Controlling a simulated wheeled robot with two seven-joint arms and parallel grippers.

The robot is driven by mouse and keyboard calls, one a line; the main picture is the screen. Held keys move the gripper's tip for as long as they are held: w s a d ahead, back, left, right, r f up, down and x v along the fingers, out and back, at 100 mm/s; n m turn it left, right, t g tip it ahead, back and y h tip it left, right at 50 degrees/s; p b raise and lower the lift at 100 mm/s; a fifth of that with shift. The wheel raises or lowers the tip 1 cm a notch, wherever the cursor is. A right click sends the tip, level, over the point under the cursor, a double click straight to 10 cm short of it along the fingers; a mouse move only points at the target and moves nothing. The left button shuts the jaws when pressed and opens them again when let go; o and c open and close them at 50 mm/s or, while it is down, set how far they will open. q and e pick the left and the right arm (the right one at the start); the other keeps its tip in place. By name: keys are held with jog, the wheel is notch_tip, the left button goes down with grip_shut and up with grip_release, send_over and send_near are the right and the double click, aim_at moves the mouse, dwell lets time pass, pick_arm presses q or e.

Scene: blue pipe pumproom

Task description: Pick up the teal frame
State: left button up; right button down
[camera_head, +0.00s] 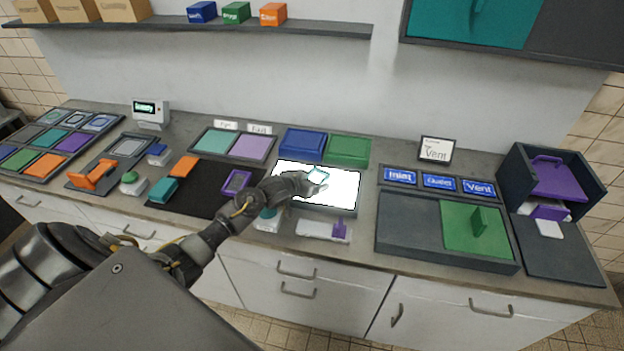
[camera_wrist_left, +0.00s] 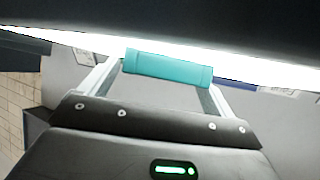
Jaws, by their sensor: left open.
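The teal frame (camera_head: 318,174) is a small square with a teal rim. In the head view it shows at the lit white panel (camera_head: 345,190), right by my left gripper (camera_head: 318,184). In the left wrist view, a teal bar (camera_wrist_left: 168,68), apparently one side of the frame, lies across the space between the two pale fingers. The left gripper is open around it. I cannot tell whether the fingers touch it. The hand hides part of the panel. My right gripper is not in view.
A purple frame (camera_head: 236,182) and a teal block (camera_head: 163,191) lie on the dark mat (camera_head: 200,206). Blue (camera_head: 303,142) and green (camera_head: 348,150) boxes stand behind the panel. A purple-handled item (camera_head: 339,229) is in front.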

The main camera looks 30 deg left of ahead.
pick_arm(q)
jog(key=c, duration=1.2)
jog(key=shift+o, duration=0.2)
jog(key=shift+r+b, duration=0.35)
jog(key=shift+r, duration=0.25)
jog(key=s+r, duration=0.1)
jog(key=r, duration=0.1)
jog(key=s+d+r, duration=0.1)
jog(key=r, duration=0.1)
jog(key=s+d+r, duration=0.1)
jog(key=r, duration=0.2)
jog(key=shift+s, duration=0.2)
jog(key=s+d+r, duration=0.4)
jog(key=s+d, duration=0.1)
jog(key=s, duration=0.3)
jog(key=shift+s+r, duration=0.3)
jog(key=shift+r, duration=0.1)
